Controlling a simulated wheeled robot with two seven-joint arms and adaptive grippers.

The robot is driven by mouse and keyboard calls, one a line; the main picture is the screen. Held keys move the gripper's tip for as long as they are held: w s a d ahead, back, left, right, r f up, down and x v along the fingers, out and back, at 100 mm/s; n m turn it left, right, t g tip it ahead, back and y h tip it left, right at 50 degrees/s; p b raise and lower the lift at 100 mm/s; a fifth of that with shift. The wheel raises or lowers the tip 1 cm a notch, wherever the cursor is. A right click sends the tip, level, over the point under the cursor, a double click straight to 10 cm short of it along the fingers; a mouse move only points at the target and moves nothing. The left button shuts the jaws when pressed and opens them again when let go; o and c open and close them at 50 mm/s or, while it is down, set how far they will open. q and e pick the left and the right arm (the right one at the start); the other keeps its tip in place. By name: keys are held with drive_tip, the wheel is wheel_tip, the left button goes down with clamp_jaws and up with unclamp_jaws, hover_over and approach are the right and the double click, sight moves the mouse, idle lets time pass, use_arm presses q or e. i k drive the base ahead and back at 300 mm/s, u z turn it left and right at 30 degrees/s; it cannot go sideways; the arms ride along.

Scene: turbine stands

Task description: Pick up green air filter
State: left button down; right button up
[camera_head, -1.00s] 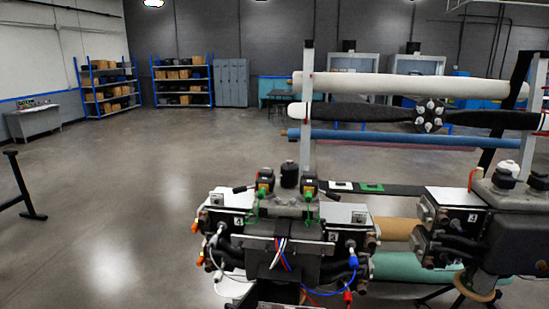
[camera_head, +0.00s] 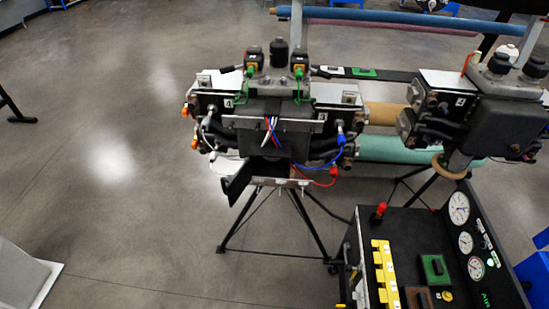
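A smaller flat green piece (camera_head: 364,72) lies on the dark bar between the two turbine stands. Neither of my grippers is in view.
A turbine unit (camera_head: 275,125) on a tripod stands in the middle, with loose wires. A second unit (camera_head: 495,105) stands at the right. Yellow blocks (camera_head: 384,272) and gauges (camera_head: 459,208) flank the green block. The floor at left is mostly clear.

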sight(435, 272)
drive_tip(key=z, duration=1.85)
drive_tip(key=k, duration=0.5)
drive_tip(key=z, duration=2.05)
drive_tip(key=i, duration=1.45)
drive_tip(key=u, duration=2.4)
